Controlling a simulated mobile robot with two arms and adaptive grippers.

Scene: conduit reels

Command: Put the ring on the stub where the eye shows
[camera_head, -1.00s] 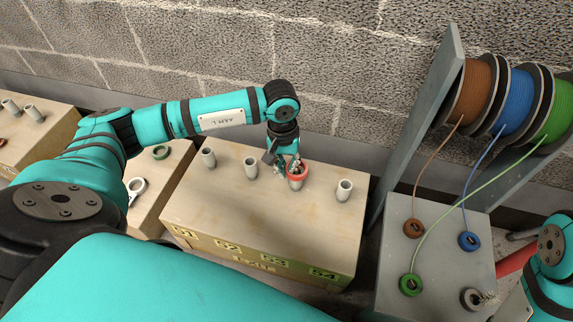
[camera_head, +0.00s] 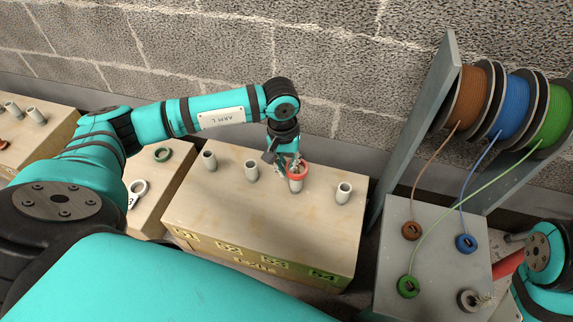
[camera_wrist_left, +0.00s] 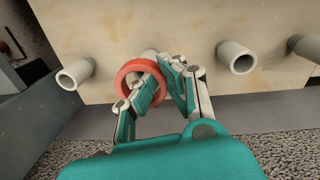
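The red ring (camera_head: 297,171) is at the top of the third stub (camera_head: 296,186) from the left on the long middle box. In the left wrist view the red ring (camera_wrist_left: 128,68) has a pale stub end behind it; I cannot tell whether it is around the stub or just above it. My left gripper (camera_head: 287,163) is shut on the ring's rim; its fingers also show in the left wrist view (camera_wrist_left: 163,68). The other stubs, (camera_head: 209,160), (camera_head: 251,171) and (camera_head: 343,192), are bare. My right gripper is out of view.
Cables run from the first three to the brown, blue and green reels (camera_head: 512,108). A green ring (camera_head: 161,154) and white ring (camera_head: 138,190) lie left.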

